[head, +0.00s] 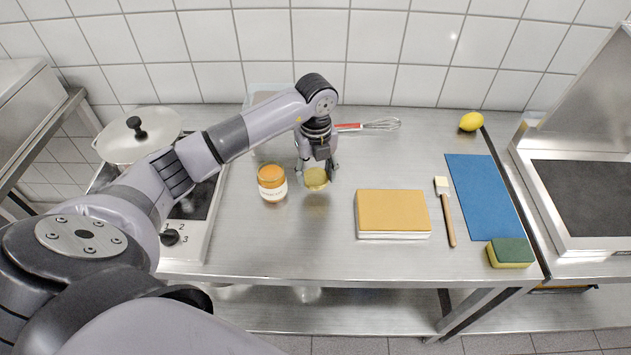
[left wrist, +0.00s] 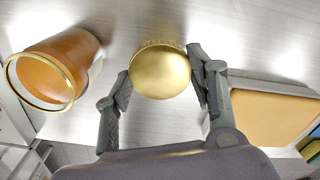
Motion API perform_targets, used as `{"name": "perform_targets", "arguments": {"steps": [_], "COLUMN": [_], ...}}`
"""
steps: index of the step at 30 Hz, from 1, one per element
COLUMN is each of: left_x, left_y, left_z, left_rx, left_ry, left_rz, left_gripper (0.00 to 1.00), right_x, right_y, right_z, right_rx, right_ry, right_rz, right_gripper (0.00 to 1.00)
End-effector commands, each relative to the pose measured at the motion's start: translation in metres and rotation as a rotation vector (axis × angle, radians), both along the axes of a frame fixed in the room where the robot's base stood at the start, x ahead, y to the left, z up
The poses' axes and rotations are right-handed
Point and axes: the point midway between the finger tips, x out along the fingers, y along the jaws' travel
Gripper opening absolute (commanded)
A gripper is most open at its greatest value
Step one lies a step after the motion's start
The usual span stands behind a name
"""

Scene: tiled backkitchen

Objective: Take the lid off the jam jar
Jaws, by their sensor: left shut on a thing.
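The jam jar (head: 271,187) stands upright on the steel counter, with orange jam and a pale label. Its mouth is open, and it also shows in the left wrist view (left wrist: 62,62). The round gold lid (head: 316,179) is apart from the jar, just to its right. My left gripper (head: 318,172) points down and is shut on the lid, which sits between its fingertips in the left wrist view (left wrist: 160,72). I cannot tell whether the lid touches the counter. My right gripper is not in view.
A whisk (head: 380,125) lies behind. A lidded pot (head: 140,140) stands on the hob at left. The counter in front of the jar is clear.

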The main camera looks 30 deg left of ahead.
Motion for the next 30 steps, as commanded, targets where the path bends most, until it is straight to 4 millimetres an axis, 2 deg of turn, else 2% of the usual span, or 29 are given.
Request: {"name": "perform_targets", "arguments": {"steps": [6, 9, 21, 22, 30], "left_x": [-0.001, -0.001, 0.000, 0.000, -0.001], "left_y": [0.000, 0.000, 0.000, 0.000, 0.000], "left_z": [-0.032, -0.040, -0.046, -0.045, -0.044], "left_rx": [0.000, 0.000, 0.001, 0.001, 0.001], "left_ry": [0.004, 0.002, 0.001, 0.000, 0.001], "left_rz": [0.001, -0.001, -0.001, -0.001, -0.001], "left_gripper": [0.18, 0.18, 0.18, 0.53, 0.71], "right_x": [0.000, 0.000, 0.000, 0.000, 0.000], "right_y": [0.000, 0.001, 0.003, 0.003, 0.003], "right_z": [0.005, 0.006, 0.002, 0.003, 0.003], "right_rx": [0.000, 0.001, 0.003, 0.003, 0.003], "right_ry": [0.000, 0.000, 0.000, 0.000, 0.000], "right_rz": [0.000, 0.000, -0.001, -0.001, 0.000], "right_gripper": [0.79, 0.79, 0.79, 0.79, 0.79]}}
